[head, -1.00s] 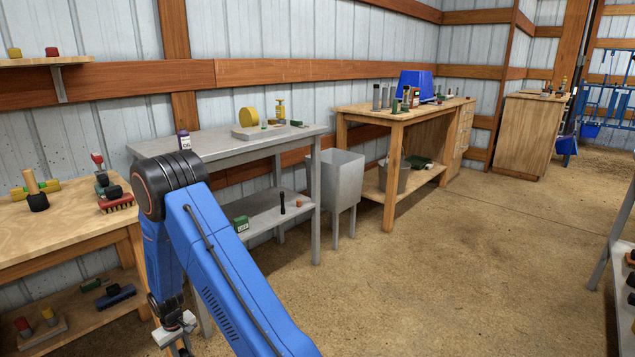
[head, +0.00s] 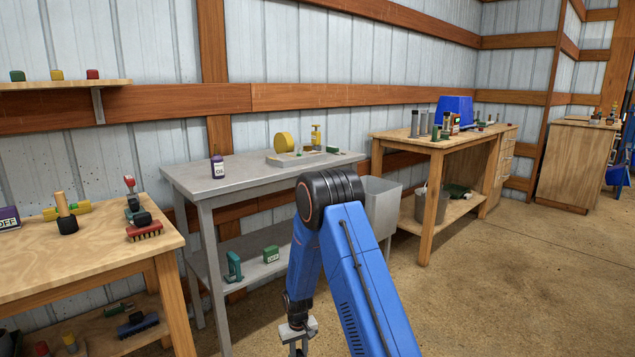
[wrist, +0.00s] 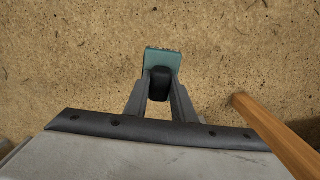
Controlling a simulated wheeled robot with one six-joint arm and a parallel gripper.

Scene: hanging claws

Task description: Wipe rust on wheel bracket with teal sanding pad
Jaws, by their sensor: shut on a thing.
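In the wrist view, my gripper (wrist: 160,80) is shut on the black grip of the teal sanding pad (wrist: 162,60). The flat teal pad sticks out beyond the fingertips, with the sandy floor behind it. In the head view, only the upper part of my gripper (head: 298,335) shows at the bottom edge, in front of the grey metal table; the pad is out of that frame. I cannot pick out a wheel bracket or rust for certain.
A wooden bench (head: 90,260) with brushes stands left, another (head: 400,142) farther right. Floor (head: 500,270) is open at right. A wooden leg (wrist: 275,135) shows near my gripper.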

